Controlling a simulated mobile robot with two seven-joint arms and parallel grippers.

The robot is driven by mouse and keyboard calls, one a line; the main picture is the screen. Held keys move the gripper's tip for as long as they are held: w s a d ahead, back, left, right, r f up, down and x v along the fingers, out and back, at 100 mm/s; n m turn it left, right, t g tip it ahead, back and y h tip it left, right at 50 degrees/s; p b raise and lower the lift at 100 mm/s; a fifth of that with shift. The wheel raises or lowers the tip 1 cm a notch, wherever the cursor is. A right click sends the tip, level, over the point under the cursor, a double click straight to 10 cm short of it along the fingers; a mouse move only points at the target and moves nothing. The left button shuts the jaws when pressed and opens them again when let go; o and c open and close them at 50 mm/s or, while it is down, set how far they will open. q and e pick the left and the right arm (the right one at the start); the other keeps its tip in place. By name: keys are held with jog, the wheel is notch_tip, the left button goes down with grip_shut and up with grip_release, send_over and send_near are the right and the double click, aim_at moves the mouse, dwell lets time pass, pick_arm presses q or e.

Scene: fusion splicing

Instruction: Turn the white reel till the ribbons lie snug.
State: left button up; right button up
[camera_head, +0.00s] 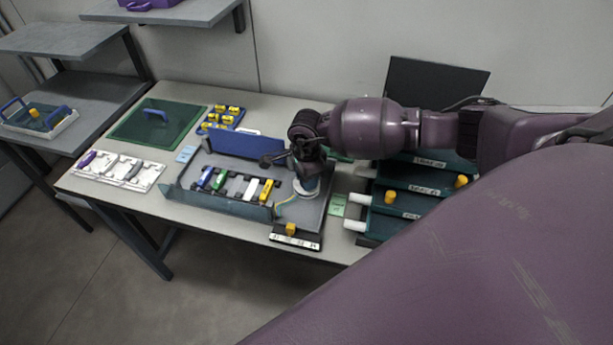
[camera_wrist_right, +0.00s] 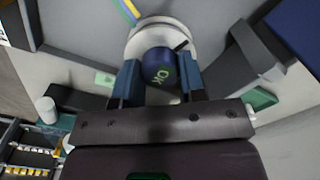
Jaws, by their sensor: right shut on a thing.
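The white reel (camera_wrist_right: 143,40) lies flat in the right wrist view, with a round dark blue knob (camera_wrist_right: 158,66) at its middle that bears green lettering. My right gripper (camera_wrist_right: 160,75) is shut on this knob, one finger on each side. In the head view the reel (camera_head: 305,188) sits at the right part of the grey tray (camera_head: 230,162), partly hidden under my right gripper (camera_head: 308,172). Coloured ribbons (camera_wrist_right: 129,11) reach the reel's edge in the wrist view; whether they lie snug is too small to tell. My left gripper is not in view.
Several coloured blocks (camera_head: 222,180) stand in the tray left of the reel. A stack of dark green trays (camera_head: 415,180) stands close on the right. A green mat (camera_head: 155,128) and a white holder (camera_head: 117,170) lie on the left of the table.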

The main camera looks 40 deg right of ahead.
jog(key=o, duration=0.9)
jog(key=shift+r, duration=0.3)
notch_tip(320, 180, up, 9)
jog(key=shift+f, duration=0.1)
jog(key=shift+r, duration=0.75)
jog(key=shift+f, duration=0.1)
